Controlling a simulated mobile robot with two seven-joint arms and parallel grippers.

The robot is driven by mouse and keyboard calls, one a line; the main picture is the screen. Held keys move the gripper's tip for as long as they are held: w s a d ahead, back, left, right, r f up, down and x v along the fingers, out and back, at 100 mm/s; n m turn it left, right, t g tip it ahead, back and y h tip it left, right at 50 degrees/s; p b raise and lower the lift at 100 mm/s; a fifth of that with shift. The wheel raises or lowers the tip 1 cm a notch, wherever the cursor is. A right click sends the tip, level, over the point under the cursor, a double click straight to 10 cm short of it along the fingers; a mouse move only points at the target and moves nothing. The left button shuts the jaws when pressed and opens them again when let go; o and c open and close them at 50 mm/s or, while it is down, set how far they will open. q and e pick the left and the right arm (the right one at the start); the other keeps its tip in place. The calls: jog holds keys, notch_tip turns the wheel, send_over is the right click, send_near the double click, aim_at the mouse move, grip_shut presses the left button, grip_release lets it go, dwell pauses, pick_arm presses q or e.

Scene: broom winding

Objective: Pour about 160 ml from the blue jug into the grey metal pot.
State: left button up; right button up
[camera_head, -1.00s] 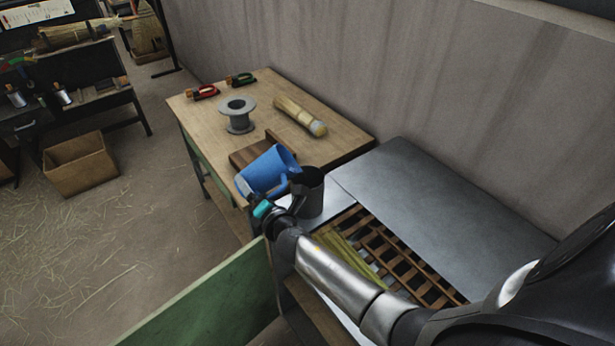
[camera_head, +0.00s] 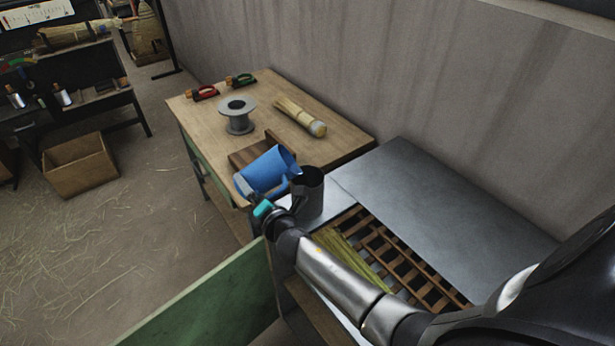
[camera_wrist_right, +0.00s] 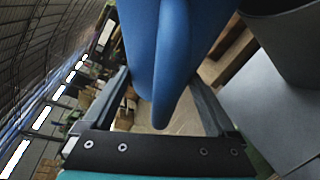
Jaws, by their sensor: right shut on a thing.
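The blue jug (camera_head: 265,172) is tilted well over, its mouth toward the grey metal pot (camera_head: 309,202) and its rim close to the pot's rim. My right gripper (camera_head: 252,198) is shut on the jug and holds it raised beside the pot. In the right wrist view, the jug's blue handle (camera_wrist_right: 165,80) lies between the two fingers, and part of the pot (camera_wrist_right: 283,45) shows at upper right. The pot stands upright. No stream is clearly visible, and the liquid levels in both vessels are hidden. My left gripper is out of view.
The wooden table (camera_head: 210,125) holds a grey spool (camera_head: 238,122), a straw bundle (camera_head: 300,116) and two clamp-like tools. A metal sheet (camera_head: 430,200) and a slatted wooden rack (camera_head: 390,265) lie right of the pot. A green panel (camera_head: 215,305) stands in front.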

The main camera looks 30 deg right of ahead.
jog(key=shift+a+r+m+b, duration=0.15)
jog(key=shift+m+b, duration=0.25)
jog(key=shift+b, duration=0.2)
dwell(0.8)
jog(key=shift+r+m+t, duration=0.4)
jog(key=shift+r, duration=0.15)
dwell(1.2)
jog(key=shift+f, duration=0.1)
jog(key=n+p, duration=0.1)
jog(key=n+g+p, duration=0.1)
jog(key=shift+d+f+p, duration=0.2)
jog(key=shift+p, duration=0.15)
jog(key=shift+d+f+n+h, duration=0.2)
jog(key=shift+f+n+h, duration=0.1)
jog(key=shift+f+n, duration=0.55)
jog(key=shift+s+d+f+g, duration=0.1)
jog(key=shift+f+g, duration=0.2)
jog(key=shift+f, duration=0.15)
jog(key=shift+f+n+h, duration=0.4)
jog(key=shift+f+n, duration=0.15)
jog(key=shift+f, duration=0.2)
jog(key=shift+f+g, duration=0.1)
jog(key=shift+g, duration=0.2)
